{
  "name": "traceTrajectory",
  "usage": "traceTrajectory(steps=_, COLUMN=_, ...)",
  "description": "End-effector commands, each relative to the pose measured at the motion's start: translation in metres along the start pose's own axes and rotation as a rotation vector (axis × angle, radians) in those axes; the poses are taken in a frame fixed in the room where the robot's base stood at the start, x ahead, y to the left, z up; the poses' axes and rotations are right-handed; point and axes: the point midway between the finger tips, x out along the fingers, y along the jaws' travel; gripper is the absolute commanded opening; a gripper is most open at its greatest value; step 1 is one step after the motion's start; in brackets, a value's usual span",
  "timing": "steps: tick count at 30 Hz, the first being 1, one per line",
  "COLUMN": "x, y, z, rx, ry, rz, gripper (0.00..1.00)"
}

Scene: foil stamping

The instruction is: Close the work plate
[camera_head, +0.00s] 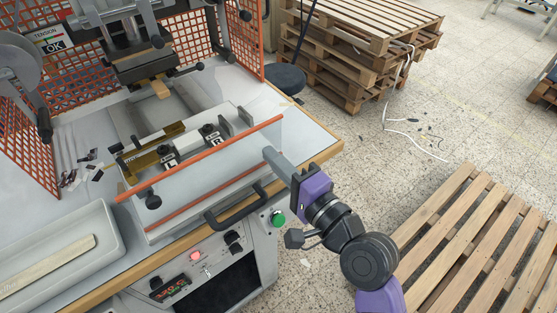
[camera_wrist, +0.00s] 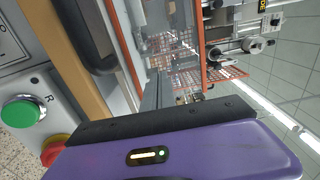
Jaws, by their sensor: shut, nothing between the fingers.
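The work plate (camera_head: 188,157) sits on the stamping machine in front of the press head, with a brass-coloured bar and small clamps marked L and R on it. A clear guard (camera_head: 215,165) with an orange upper strip stands along its front. A black handle (camera_head: 238,206) is below the guard. My gripper (camera_head: 268,152) is shut and empty at the right end of the guard. I cannot tell whether it touches the guard. In the wrist view my gripper (camera_wrist: 155,82) points towards the machine, with the orange strip (camera_wrist: 125,45) close beside the fingers.
The press head (camera_head: 137,60) hangs behind the plate, between orange mesh guards (camera_head: 240,35). A grey tray (camera_head: 60,255) is at the left. Wooden pallets (camera_head: 370,40) stand on the floor.

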Motion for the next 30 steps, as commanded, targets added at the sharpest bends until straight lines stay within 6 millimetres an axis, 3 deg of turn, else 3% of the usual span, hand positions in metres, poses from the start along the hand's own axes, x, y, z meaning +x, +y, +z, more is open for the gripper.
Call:
traceTrajectory(steps=18, x=0.141, y=-0.002, z=0.001, rx=-0.004, ry=-0.002, rz=-0.003, gripper=0.00)
traceTrajectory(steps=24, x=0.173, y=-0.001, z=0.001, rx=-0.001, ry=-0.002, rz=-0.003, gripper=0.00)
traceTrajectory(steps=30, x=0.190, y=-0.001, z=0.001, rx=-0.001, ry=-0.001, rz=-0.002, gripper=0.00)
